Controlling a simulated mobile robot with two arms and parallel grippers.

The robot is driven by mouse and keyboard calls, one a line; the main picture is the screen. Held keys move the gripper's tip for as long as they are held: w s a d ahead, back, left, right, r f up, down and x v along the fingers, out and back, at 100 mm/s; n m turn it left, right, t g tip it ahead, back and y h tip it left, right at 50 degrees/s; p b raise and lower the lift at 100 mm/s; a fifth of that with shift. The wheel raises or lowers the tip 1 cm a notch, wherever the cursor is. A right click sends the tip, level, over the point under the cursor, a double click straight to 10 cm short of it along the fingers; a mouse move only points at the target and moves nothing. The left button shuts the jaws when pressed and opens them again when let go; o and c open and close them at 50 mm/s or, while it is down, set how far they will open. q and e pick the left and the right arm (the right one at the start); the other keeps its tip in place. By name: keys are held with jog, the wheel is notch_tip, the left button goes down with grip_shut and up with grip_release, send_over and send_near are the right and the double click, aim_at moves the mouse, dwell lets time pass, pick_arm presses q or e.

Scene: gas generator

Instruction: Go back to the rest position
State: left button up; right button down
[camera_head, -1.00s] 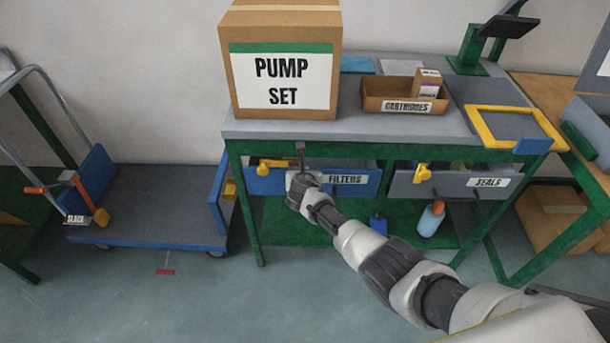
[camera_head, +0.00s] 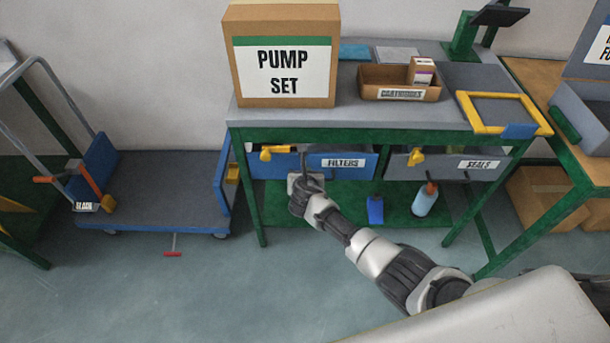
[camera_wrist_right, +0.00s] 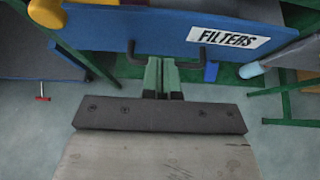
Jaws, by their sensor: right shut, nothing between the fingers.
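My right arm comes in from the lower right in the head view. Its gripper (camera_head: 304,165) is in front of and a little below the blue drawer labelled FILTERS (camera_head: 354,163). In the right wrist view the two green fingers (camera_wrist_right: 161,66) are together and empty. They overlap the dark handle (camera_wrist_right: 204,52) of the blue FILTERS drawer (camera_wrist_right: 165,27) in the picture; I cannot tell whether they touch it. My left gripper is in neither view.
The grey-topped workbench (camera_head: 400,116) carries the PUMP SET box (camera_head: 284,85) and CARTRIDGES tray (camera_head: 400,94). The grey SEALS drawer (camera_head: 440,163) is to the right. A blue trolley (camera_head: 165,190) stands left. The floor at lower left is mostly clear.

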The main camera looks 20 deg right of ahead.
jog(key=p+v, duration=0.1)
jog(key=v, duration=0.4)
jog(key=shift+a, duration=0.1)
jog(key=s+d+f+m+g+y, duration=0.1)
jog(key=s+d+f+m+g, duration=0.15)
jog(key=s+f+m, duration=0.7)
jog(key=s+d+f+m+g+y, duration=0.15)
jog(key=s+f+m+g, duration=0.3)
jog(key=s+f, duration=1)
jog(key=s+d+f+m+g, duration=0.1)
jog(key=s+f+m, duration=0.2)
jog(key=s, duration=0.6)
jog(key=s+d+f+m+g, duration=0.1)
jog(key=s+f+m, duration=0.2)
jog(key=s+m, duration=0.5)
jog(key=s+d+f+m+g, duration=0.1)
jog(key=s+m, duration=0.4)
jog(key=s, duration=0.6)
jog(key=shift+s+d+f+g+y, duration=0.3)
jog(key=shift+d+f+y, duration=0.2)
jog(key=shift+f, duration=0.45)
jog(key=shift+w, duration=0.1)
